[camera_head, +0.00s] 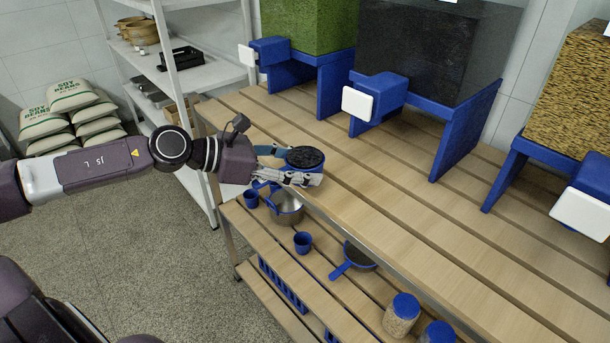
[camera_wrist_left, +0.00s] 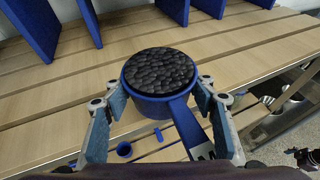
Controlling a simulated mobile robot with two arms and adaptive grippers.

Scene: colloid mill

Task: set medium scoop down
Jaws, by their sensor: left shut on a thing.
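The medium scoop (camera_head: 305,156) is a round blue cup filled with dark beans. It is over the front left corner of the wooden table (camera_head: 400,190). In the left wrist view the scoop (camera_wrist_left: 160,78) is level, with its blue handle (camera_wrist_left: 188,125) pointing back toward the wrist. My left gripper (camera_head: 293,168) is shut on the scoop, one finger on each side of it. I cannot tell whether the scoop's base touches the table boards. My right gripper is not in view.
Dispensers with green, black and tan contents (camera_head: 310,25) (camera_head: 430,50) (camera_head: 580,85) stand along the table's back on blue stands. The lower shelf holds a metal pot (camera_head: 287,212), a blue cup (camera_head: 302,242), a filled blue scoop (camera_head: 358,256) and jars (camera_head: 401,315). The tabletop right of the scoop is clear.

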